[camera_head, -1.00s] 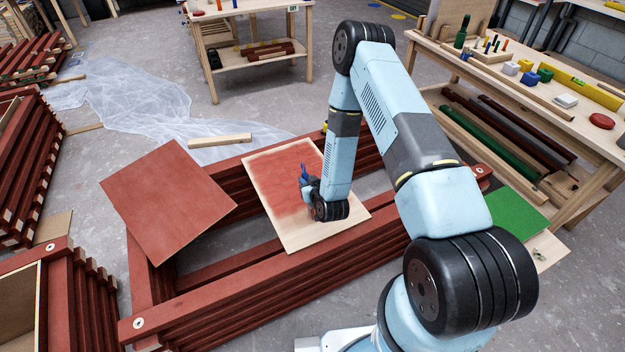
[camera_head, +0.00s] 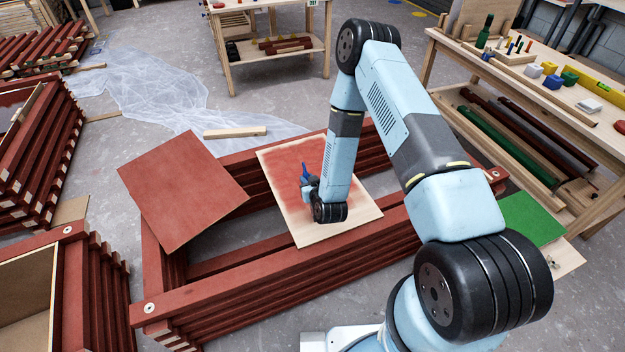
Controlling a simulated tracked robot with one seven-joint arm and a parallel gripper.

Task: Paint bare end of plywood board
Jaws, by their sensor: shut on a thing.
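The plywood board (camera_head: 335,229) lies across the red battens in the middle of the view. Its far part is covered in streaky red paint, with a bare wood margin at the left edge. Its near end is bare, pale wood. My wrist covers part of the board.
A fully red board (camera_head: 182,190) lies on the stack's left end. The red batten frame (camera_head: 250,291) surrounds open gaps. A green board (camera_head: 532,218) lies at right, near a workbench (camera_head: 500,75) with tools. Plastic sheeting (camera_head: 150,90) and a loose batten (camera_head: 235,133) lie behind.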

